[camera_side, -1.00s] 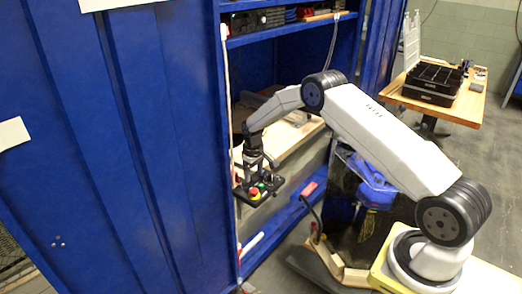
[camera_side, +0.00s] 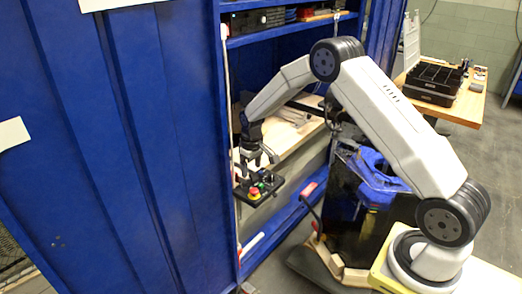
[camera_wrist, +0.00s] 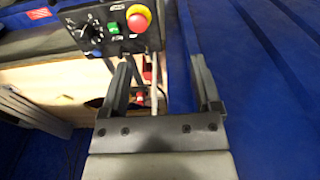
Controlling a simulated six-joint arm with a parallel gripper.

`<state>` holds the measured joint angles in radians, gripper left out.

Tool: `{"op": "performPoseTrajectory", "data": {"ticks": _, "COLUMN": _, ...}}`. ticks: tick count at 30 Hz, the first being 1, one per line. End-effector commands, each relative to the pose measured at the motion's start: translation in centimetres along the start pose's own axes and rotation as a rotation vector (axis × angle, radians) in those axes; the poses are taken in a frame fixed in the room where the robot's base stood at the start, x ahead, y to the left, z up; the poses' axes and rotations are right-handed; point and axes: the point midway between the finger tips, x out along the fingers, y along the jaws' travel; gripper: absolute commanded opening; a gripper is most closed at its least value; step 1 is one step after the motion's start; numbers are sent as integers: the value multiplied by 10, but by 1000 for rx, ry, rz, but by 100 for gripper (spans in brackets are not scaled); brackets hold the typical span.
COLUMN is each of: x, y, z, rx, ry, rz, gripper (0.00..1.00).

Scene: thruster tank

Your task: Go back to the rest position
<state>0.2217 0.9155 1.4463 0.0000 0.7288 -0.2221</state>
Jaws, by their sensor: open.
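My gripper (camera_side: 256,160) is at the front of the blue cabinet, just above and behind a small black control panel (camera_side: 263,193). In the wrist view my gripper (camera_wrist: 165,72) has its two fingers spread apart with nothing held between them. The control panel also shows at the top of the wrist view (camera_wrist: 70,18). It carries a red mushroom button (camera_wrist: 138,17) on a yellow base, a green switch (camera_wrist: 113,28) and a black knob. I cannot tell from these views how far the fingers are from the panel.
The blue cabinet (camera_side: 150,150) stands close on the left, with a wooden shelf (camera_side: 300,130) inside. A lower blue shelf (camera_side: 290,220) is below. A wooden table (camera_side: 465,105) with a black case (camera_side: 435,82) stands at the back right. Grey floor lies between.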

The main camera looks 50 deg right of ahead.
Motion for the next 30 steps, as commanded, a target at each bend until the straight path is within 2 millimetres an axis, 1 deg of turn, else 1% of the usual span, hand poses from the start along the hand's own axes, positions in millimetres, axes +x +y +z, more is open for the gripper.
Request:
{"op": "performPoseTrajectory", "data": {"ticks": 1, "x": -11, "y": -7, "z": 6, "rx": -2, "ry": 10, "rz": 2, "gripper": 81}}
{"op": "performPoseTrajectory", "data": {"ticks": 3, "x": -22, "y": -16, "z": 15, "rx": -3, "ry": 20, "rz": 3, "gripper": 81}}
{"op": "performPoseTrajectory", "data": {"ticks": 8, "x": -47, "y": -36, "z": 38, "rx": -2, "ry": 45, "rz": 5, "gripper": 81}}
{"op": "performPoseTrajectory", "data": {"ticks": 15, "x": -78, "y": -64, "z": 82, "rx": -1, "ry": 82, "rz": 5, "gripper": 81}}
{"op": "performPoseTrajectory", "data": {"ticks": 20, "x": -94, "y": -80, "z": 116, "rx": -1, "ry": 107, "rz": 3, "gripper": 81}}
{"op": "performPoseTrajectory", "data": {"ticks": 24, "x": -105, "y": -93, "z": 148, "rx": -1, "ry": 130, "rz": 1, "gripper": 81}}
{"op": "performPoseTrajectory", "data": {"ticks": 30, "x": -115, "y": -108, "z": 196, "rx": 0, "ry": 159, "rz": -5, "gripper": 81}}
